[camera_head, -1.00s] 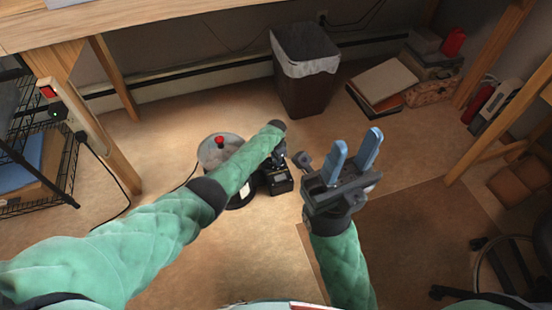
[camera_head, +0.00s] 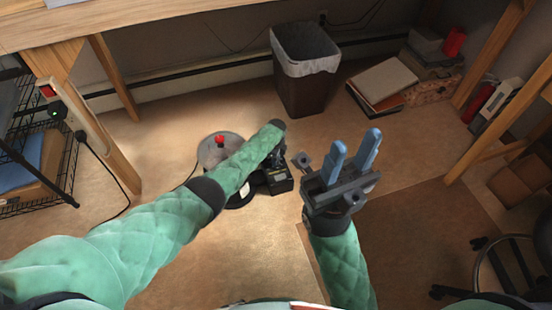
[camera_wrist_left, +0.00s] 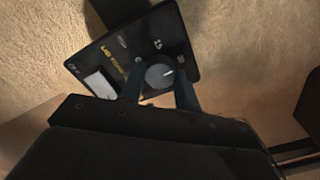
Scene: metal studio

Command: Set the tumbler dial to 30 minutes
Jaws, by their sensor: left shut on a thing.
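The tumbler (camera_head: 209,154) is a round drum with a clear lid and a red knob, standing on the floor. Its black control box (camera_head: 279,184) sits at its right; in the left wrist view the box face (camera_wrist_left: 110,62) shows yellow print and a white label. The grey round dial (camera_wrist_left: 159,75) has a white pointer mark, pointing up and right. My left gripper (camera_wrist_left: 163,86) is shut on the dial, one finger on each side; in the head view my forearm partly hides it. The scale marks are too small to read. My right gripper (camera_head: 355,143) is open and empty, fingers pointing up.
A dark waste bin (camera_head: 304,88) with a white liner stands behind. Books (camera_head: 383,88) and boxes lie at the back right. A wire rack (camera_head: 40,150) and bench leg (camera_head: 100,135) are at the left.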

